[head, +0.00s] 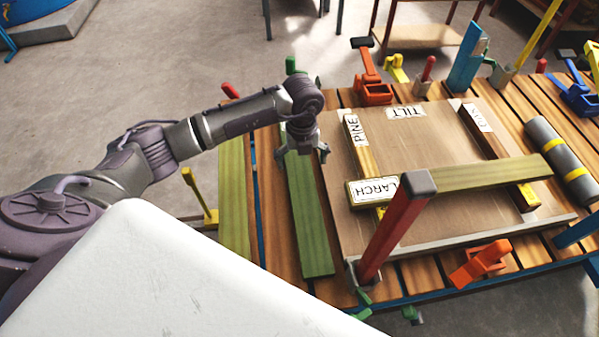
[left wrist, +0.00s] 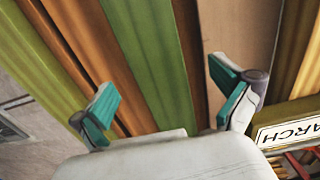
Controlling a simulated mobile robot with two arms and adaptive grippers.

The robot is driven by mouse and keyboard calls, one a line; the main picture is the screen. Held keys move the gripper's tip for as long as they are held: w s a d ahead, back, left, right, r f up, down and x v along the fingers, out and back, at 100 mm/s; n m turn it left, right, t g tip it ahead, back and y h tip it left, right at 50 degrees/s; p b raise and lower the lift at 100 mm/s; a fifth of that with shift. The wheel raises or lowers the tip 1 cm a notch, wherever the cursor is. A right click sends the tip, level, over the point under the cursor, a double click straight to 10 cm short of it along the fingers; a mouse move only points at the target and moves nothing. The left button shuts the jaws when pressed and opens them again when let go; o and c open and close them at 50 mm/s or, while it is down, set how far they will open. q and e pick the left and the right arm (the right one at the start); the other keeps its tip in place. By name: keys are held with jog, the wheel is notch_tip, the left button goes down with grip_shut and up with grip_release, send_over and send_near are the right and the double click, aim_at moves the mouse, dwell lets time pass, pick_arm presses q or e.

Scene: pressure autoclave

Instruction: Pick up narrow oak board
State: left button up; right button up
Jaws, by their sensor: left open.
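No board carries a readable oak label. A narrow green-tinted board (head: 310,225) lies lengthwise on the slatted table, left of the brown panel; it may be the oak one, but I cannot tell by name. My left gripper (head: 302,156) is above its far half, pointing down and open. In the left wrist view, the open fingers of my left gripper (left wrist: 170,108) are spread to either side of the green board (left wrist: 150,55), with nothing held between them. Whether the fingertips are level with the board is unclear. My right gripper is not in view.
Another green board (head: 234,190) lies further left. The brown panel (head: 420,160) at right bears strips labelled PINE (head: 357,135) and LARCH (head: 372,192), near a red post (head: 393,235).

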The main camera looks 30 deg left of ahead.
aim_at(300, 170)
pick_arm(q)
jog(key=f, duration=0.4)
jog(key=shift+a+f, duration=0.25)
jog(key=shift+a, duration=0.1)
jog(key=shift+c, duration=0.3)
jog(key=c, duration=1.6)
jog(key=shift+w+r, duration=0.1)
jog(key=shift+w, duration=0.05)
jog(key=shift+c, duration=1)
jog(key=shift+r, duration=0.1)
